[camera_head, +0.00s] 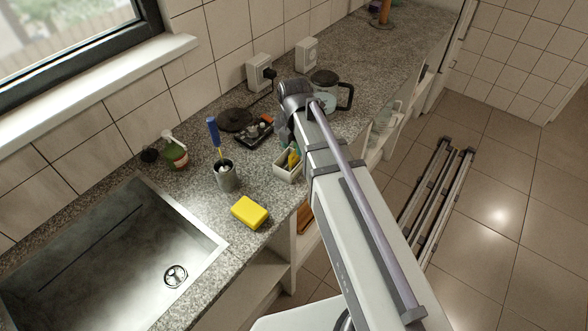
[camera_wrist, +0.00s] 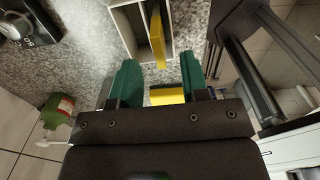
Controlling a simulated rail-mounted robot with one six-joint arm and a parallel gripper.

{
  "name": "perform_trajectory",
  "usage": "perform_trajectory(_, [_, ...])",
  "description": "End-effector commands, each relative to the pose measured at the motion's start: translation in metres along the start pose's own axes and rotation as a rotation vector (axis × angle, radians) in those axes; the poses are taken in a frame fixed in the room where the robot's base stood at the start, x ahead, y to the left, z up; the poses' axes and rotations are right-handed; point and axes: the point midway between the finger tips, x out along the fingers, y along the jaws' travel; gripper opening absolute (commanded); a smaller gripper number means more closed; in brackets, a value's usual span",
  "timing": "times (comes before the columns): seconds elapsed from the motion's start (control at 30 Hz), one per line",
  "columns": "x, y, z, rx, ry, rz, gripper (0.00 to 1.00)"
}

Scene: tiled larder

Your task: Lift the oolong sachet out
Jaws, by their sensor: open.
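A thin yellow sachet (camera_wrist: 157,38), which I take to be the oolong one, stands on edge inside a small white open box (camera_wrist: 125,27). In the head view the sachet (camera_head: 294,160) pokes up from the box (camera_head: 287,176) at the counter's front edge, partly behind my arm. No label is readable. My gripper (camera_wrist: 160,68) is open, its two green fingers spread in the wrist view. The sachet's near end shows in line with the gap between the fingertips. Nothing is held. Whether the fingers are level with the sachet cannot be told.
A yellow sponge (camera_head: 250,212) lies near the box. A grey cup (camera_head: 227,177) with a blue-handled brush, a black scale (camera_head: 254,132), a green bottle (camera_head: 174,152) and a glass jug (camera_head: 325,88) stand around. The sink (camera_head: 110,255) is at left.

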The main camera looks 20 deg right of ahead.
Motion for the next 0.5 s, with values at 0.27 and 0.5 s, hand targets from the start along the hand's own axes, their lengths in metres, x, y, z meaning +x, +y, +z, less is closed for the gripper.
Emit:
perform_trajectory(0.27, [0.039, 0.001, 0.0, 0.0, 0.0, 0.0, 0.41])
perform_trajectory(0.5, [0.037, 0.001, 0.0, 0.0, 0.0, 0.0, 0.31])
